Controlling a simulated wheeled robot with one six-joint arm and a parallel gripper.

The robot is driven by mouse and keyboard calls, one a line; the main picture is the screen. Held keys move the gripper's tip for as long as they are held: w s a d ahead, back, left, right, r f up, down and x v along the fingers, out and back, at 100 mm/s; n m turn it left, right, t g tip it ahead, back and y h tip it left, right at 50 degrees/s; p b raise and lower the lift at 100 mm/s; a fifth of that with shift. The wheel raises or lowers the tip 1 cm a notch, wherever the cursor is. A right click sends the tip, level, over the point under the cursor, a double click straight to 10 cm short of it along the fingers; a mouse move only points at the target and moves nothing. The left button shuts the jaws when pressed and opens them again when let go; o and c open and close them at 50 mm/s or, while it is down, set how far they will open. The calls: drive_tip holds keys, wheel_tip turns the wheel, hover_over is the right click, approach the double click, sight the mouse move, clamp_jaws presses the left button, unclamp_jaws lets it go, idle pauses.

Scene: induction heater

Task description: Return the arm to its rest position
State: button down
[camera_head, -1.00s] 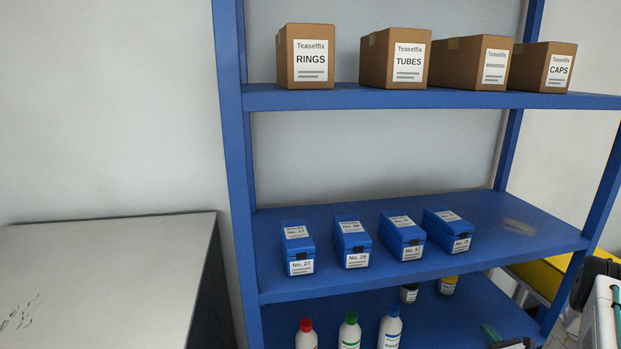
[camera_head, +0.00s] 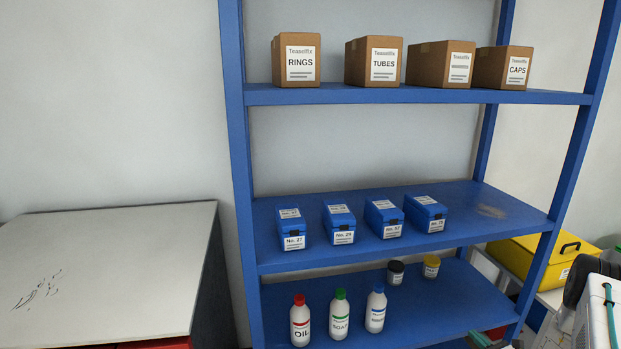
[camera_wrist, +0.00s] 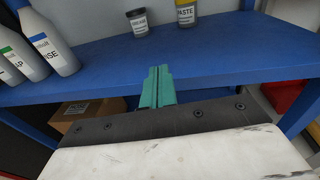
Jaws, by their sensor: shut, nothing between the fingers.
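My gripper (camera_wrist: 157,88) shows in the wrist view as two teal fingers pressed together, with nothing between them. It is over the front edge of the blue lower shelf (camera_wrist: 210,65), apart from the bottles and jars. In the head view, a small teal part of my gripper (camera_head: 480,339) shows at the bottom edge, in front of the lower shelf's right part. My white arm housing (camera_head: 600,310) is at the lower right.
The blue rack (camera_head: 235,150) holds cardboard boxes (camera_head: 303,60), blue cases (camera_head: 293,228), bottles (camera_head: 300,322) and two jars (camera_head: 396,272). A yellow toolbox (camera_head: 530,260) is at the right. A pale tabletop (camera_head: 110,260) stands at the left. The lower shelf's front right is clear.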

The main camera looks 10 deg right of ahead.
drive_tip(key=s+a+r+n+g+y, duration=0.5)
drive_tip(key=a+r+n+g, duration=0.35)
drive_tip(key=a+r, duration=0.4)
drive_tip(key=s+a+r+n+g+y, duration=0.4)
drive_tip(key=s+a+r+n+g, duration=0.25)
drive_tip(key=a+r+n, duration=0.6)
drive_tip(key=s+a+r+n+h, duration=0.3)
drive_tip(key=s+r+n+h, duration=0.1)
drive_tip(key=s+r, duration=0.4)
drive_tip(key=s+a+r+n+h, duration=0.3)
drive_tip(key=s+r+n+h, duration=0.1)
drive_tip(key=s+r, duration=0.4)
drive_tip(key=s+a+r+n+h, duration=0.3)
drive_tip(key=s+r+n+h, duration=0.1)
drive_tip(key=s+r, duration=0.4)
drive_tip(key=shift+s+a+r+n+g+h, duration=0.3)
drive_tip(key=shift+s+a+r, duration=0.1)
drive_tip(key=shift+s, duration=0.05)
drive_tip(key=shift+d, duration=0.1)
